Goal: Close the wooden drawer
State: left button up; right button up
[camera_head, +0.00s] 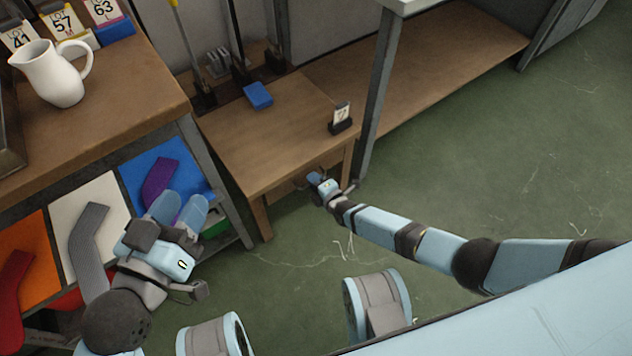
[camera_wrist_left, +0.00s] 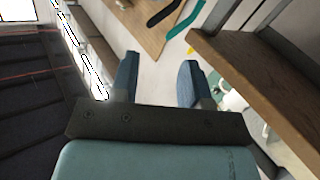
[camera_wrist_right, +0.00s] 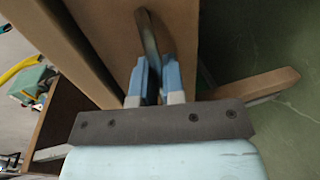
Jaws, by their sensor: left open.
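The wooden drawer belongs to the small low wooden table (camera_head: 265,125); in the head view its front is mostly hidden under the tabletop edge and behind my right gripper. In the right wrist view a brown wooden panel (camera_wrist_right: 105,30) and a dark bar-like handle (camera_wrist_right: 147,30) show close up. My right gripper (camera_head: 317,180) is at the table's front edge; its blue fingers (camera_wrist_right: 155,75) lie on both sides of the handle and look shut on it. How far the drawer stands out is unclear. My left gripper (camera_head: 180,205) is open and empty, beside the coloured panels.
A blue block (camera_head: 258,95) and a number card holder (camera_head: 341,117) stand on the low table. A higher wooden bench (camera_head: 130,115) with a white jug (camera_head: 55,75) is at left. Grey table leg (camera_head: 380,90) stands close behind my right gripper. Green floor (camera_head: 500,150) is clear at right.

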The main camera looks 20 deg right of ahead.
jog(key=o, duration=0.4)
jog(key=shift+w, duration=0.25)
pick_arm(q)
jog(key=shift+w, duration=0.1)
notch_tip(320, 180, up, 8)
jog(key=r+t+p, duration=0.1)
jog(key=t+p, duration=0.2)
jog(key=p, duration=0.3)
notch_tip(320, 180, down, 6)
jog(key=a+n+g+y+p, duration=0.1)
jog(key=a+g+y+p, duration=0.1)
jog(key=p, duration=0.1)
jog(key=shift+a+f, duration=0.25)
jog(key=shift+a, duration=0.15)
pick_arm(e)
jog(key=v, duration=1.3)
jog(key=shift+s, duration=0.4)
jog(key=shift+s+d+r, duration=0.1)
